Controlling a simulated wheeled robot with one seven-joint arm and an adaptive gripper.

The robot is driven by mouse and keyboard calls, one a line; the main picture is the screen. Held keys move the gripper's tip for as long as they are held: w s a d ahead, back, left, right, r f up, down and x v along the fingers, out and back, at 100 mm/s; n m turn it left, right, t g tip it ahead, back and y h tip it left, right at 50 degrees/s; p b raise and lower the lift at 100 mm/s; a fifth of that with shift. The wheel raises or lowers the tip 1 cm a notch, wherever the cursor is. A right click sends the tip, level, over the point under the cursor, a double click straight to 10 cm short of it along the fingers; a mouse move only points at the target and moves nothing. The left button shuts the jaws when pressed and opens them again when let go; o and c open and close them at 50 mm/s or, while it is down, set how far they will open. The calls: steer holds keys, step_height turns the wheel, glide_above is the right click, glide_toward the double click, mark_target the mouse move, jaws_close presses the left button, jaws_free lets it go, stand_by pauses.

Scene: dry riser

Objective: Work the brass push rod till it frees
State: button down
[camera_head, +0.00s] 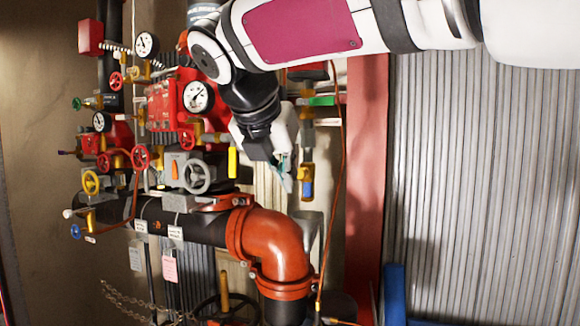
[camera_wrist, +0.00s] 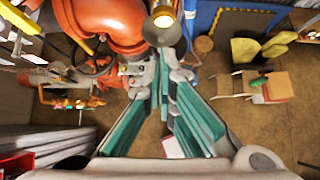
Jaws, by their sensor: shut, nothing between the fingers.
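My gripper (camera_head: 285,180) hangs at the right side of the red valve assembly in the head view, fingers pointing down and right. In the wrist view its teal-padded fingers (camera_wrist: 165,78) converge and are shut, with nothing held. A brass cylinder with a pale round end (camera_wrist: 163,16) stands just beyond the fingertips there, apart from them as far as I can see. A brass fitting with a blue part (camera_head: 306,180) hangs just right of my gripper in the head view. I cannot tell for certain which brass piece is the push rod.
A large orange-red pipe elbow (camera_head: 268,248) lies below my gripper. Gauges, handwheels and a red valve body (camera_head: 170,105) crowd the left. A thin orange cable (camera_head: 340,150) and a red post (camera_head: 366,160) stand to the right, before a corrugated wall (camera_head: 485,180).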

steer(key=v, duration=0.9)
steer(key=shift+r+b, duration=0.25)
steer(key=shift+b, duration=0.2)
steer(key=shift+a, duration=0.15)
steer(key=shift+s+a+f+b, duration=0.15)
steer(key=shift+s+b, duration=0.4)
steer(key=shift+b, duration=0.45)
steer(key=shift+s+a+f+b, duration=0.15)
steer(key=shift+s+b, duration=0.35)
steer(key=shift+b, duration=0.45)
glide_toward(301, 174)
steer(key=w+f, duration=0.3)
steer(key=f, duration=0.3)
steer(key=shift+w+d+f, duration=0.15)
steer(key=shift+d+f, duration=0.05)
steer(key=shift+f, duration=0.1)
